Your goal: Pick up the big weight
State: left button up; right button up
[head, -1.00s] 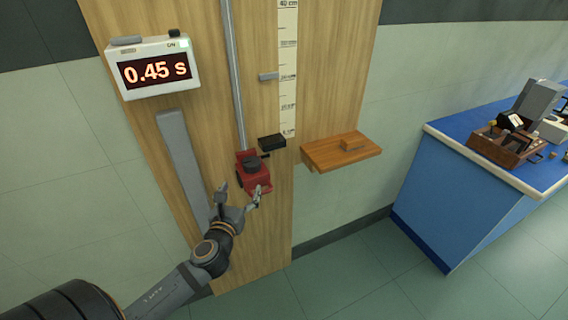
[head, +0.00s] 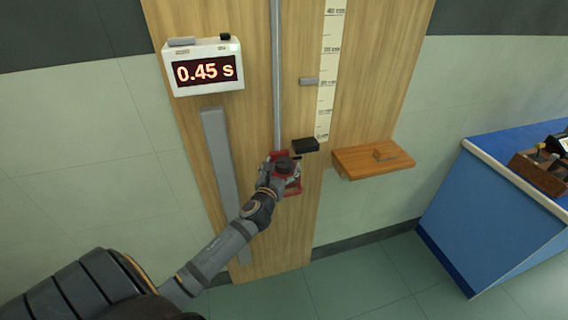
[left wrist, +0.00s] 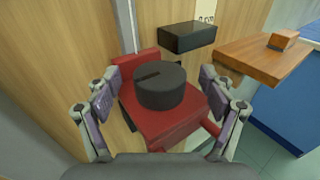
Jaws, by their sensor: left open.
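The big weight, a dark slotted cylinder (left wrist: 160,86), sits on the red carriage (left wrist: 178,126) in the left wrist view. In the head view the weight (head: 284,164) shows small above my left gripper (head: 279,178), and the red carriage (head: 294,187) is partly hidden behind the gripper. My left gripper is open, with one finger to each side of the weight in the wrist view. I see a gap between the fingers and the weight there; nothing is held. My right gripper is not in view.
A vertical rail (head: 276,80) runs up the wooden board above the carriage. A black block (head: 306,145) and a wooden shelf (head: 372,160) are close on the right. A timer (head: 204,68) reads 0.45 s. A blue bench (head: 490,210) stands at far right.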

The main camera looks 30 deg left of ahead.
aim_at(282, 165)
pick_arm(q)
jog(key=shift+w, duration=0.25)
jog(key=shift+s, duration=0.15)
jog(key=shift+c, duration=1.3)
jog(key=c, duration=1.1)
jog(key=shift+r, duration=0.15)
jog(key=shift+c, duration=0.2)
jog(key=shift+r, duration=0.35)
notch_tip(282, 165, up, 3)
jog(key=shift+s+f+p, duration=0.1)
jog(key=shift+p, duration=0.2)
jog(key=s+d+r+p, duration=0.1)
jog(key=s+d+r, duration=0.1)
jog(key=s+r, duration=0.2)
jog(key=s+d+r+p, duration=0.1)
jog(key=s+d+r, duration=0.1)
jog(key=s+r, duration=0.3)
jog(key=v, duration=0.4)
jog(key=shift+a+p, duration=0.25)
jog(key=shift+p, duration=0.15)
